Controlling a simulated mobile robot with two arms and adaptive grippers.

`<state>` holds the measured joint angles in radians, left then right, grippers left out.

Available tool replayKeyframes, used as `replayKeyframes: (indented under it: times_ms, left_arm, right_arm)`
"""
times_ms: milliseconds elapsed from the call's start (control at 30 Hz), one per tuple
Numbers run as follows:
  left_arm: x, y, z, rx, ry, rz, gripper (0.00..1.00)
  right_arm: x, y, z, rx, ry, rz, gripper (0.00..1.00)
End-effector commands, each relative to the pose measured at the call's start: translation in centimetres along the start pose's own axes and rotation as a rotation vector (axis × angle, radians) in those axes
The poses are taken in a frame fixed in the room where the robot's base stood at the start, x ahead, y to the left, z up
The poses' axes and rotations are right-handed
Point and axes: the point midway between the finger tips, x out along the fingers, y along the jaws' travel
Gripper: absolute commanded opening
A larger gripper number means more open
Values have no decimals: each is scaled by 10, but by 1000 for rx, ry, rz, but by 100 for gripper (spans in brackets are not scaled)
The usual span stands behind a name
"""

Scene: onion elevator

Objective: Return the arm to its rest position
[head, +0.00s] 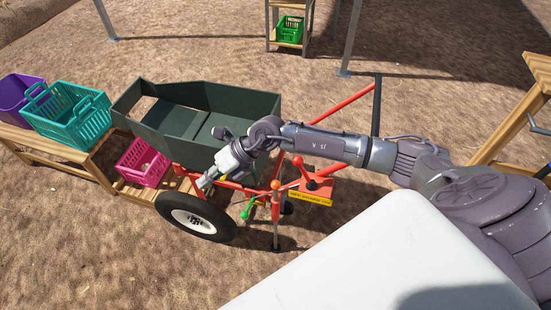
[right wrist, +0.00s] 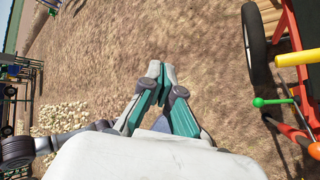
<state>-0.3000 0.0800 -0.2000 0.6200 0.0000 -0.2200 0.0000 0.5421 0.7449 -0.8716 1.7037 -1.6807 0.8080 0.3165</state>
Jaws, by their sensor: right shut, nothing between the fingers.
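My right arm reaches from the lower right across the head view. Its gripper (head: 203,184) hangs in front of the dark green hopper (head: 228,103), above the wheel (head: 194,217) of the red-framed machine. In the right wrist view my right gripper (right wrist: 161,72) has its fingertips together with nothing between them, over bare ground. There the wheel (right wrist: 254,38) and a green-knobbed lever (right wrist: 259,102) are to the right, apart from the fingers. My left gripper is in neither view.
A red lever box (head: 318,186) stands close below my right forearm. Purple (head: 18,92) and teal (head: 72,118) crates stand on a wooden bench at left, with a magenta crate (head: 143,164) lower down. A green crate (head: 290,29) sits on a far stand. Open ground lies at lower left.

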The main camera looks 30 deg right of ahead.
Motion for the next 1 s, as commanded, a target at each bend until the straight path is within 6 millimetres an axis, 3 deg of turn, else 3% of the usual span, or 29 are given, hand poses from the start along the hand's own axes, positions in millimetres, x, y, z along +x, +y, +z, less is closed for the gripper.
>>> replayKeyframes:
  times_ms: [200, 767, 867, 967, 1000]
  left_arm:
    - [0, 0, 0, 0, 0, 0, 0]
    - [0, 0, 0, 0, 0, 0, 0]
    - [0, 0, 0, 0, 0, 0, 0]
    - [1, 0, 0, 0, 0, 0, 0]
    - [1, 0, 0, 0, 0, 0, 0]
  right_arm:
    - [3, 12, 1, 15, -25, 45, 0]
    - [3, 12, 2, 21, -27, 49, 0]
    - [11, 8, 3, 104, -53, 95, 0]
    - [29, -9, 8, 344, -138, 204, 0]
    - [38, -25, 10, 489, -195, 254, 0]
